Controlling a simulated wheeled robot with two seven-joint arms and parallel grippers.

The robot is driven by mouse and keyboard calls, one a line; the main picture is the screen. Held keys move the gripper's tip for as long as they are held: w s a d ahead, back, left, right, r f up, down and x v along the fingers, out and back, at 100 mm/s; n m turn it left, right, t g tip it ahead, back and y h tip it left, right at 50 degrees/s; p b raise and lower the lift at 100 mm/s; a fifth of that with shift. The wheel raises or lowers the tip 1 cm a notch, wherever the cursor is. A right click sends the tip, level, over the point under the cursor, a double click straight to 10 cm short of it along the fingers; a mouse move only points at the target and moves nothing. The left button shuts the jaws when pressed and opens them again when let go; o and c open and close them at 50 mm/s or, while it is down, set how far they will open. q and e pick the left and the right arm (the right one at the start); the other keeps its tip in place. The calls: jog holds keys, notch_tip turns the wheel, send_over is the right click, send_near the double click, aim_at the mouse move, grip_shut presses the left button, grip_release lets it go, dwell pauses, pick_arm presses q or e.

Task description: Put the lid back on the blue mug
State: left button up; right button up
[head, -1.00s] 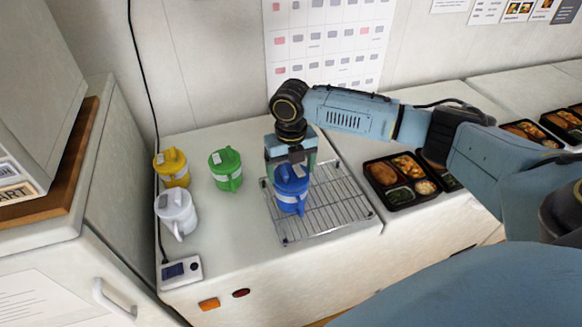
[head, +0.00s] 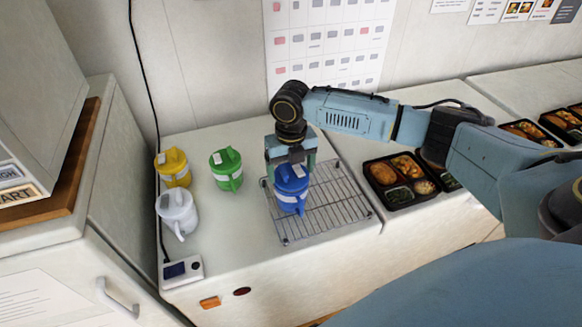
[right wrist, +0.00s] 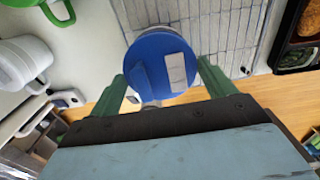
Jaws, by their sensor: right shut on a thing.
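The blue mug (head: 291,199) stands upright on the wire rack, with a pale band around it and its handle toward the front. Its round blue lid (right wrist: 150,62) has a raised grip and a white label. My right gripper (head: 291,168) points down over the mug, and its green fingers (right wrist: 162,88) are shut on the lid from both sides. The lid is at the mug's top; I cannot tell whether it is fully seated. The mug's body is mostly hidden below the lid in the right wrist view. My left gripper is not in view.
Yellow (head: 173,169), green (head: 226,171) and white (head: 177,212) lidded mugs stand left of the wire rack (head: 336,205). A small device (head: 183,270) with a dark screen lies at the front left. A bento tray (head: 395,197) lies to the right. The rack's right part is clear.

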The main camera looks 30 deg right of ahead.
jog(key=shift+f+p, duration=0.15)
jog(key=shift+p, duration=0.55)
dwell(0.9)
jog(key=o, duration=0.9)
jog(key=shift+r+p, duration=2.5)
jog(key=shift+p, duration=0.1)
jog(key=shift+r, duration=1)
